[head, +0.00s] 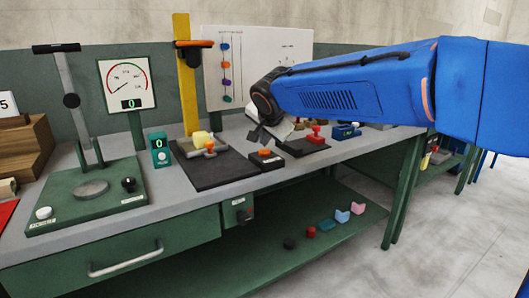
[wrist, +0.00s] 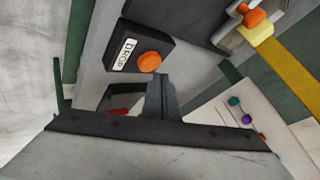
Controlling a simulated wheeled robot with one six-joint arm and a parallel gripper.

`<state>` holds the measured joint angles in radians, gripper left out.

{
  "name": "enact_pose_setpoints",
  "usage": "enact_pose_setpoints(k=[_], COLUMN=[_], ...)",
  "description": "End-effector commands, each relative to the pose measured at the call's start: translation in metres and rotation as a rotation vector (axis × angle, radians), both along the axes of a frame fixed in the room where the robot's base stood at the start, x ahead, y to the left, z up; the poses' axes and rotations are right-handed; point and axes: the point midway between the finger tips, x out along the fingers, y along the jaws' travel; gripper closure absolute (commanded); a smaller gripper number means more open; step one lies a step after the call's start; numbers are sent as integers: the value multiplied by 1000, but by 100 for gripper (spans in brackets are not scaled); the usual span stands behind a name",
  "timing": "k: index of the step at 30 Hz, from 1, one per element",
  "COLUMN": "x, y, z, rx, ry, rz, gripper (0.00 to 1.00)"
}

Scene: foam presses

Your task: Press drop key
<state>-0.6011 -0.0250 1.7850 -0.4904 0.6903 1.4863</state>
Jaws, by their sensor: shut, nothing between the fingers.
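The drop key is a round orange button (wrist: 149,62) on a small black box (wrist: 119,48) with a white label reading DROP. In the head view the orange button (head: 265,153) and its box (head: 266,163) sit near the front edge of the bench, right of a black base plate. My gripper (head: 257,136) is shut and empty, just above and behind the button in the head view. In the wrist view the shut fingertips (wrist: 161,80) are close to the button's lower side. I cannot tell whether they touch it.
Another black device with a red part (head: 316,134) is to the right. Several blocks lie on the lower shelf (head: 260,254).

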Motion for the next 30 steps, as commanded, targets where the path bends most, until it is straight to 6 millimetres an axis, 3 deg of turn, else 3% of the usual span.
enact_pose_setpoints(k=[30], x=[0], y=[0], z=[-8], rx=[0], ry=[0], rz=[0], gripper=[100])
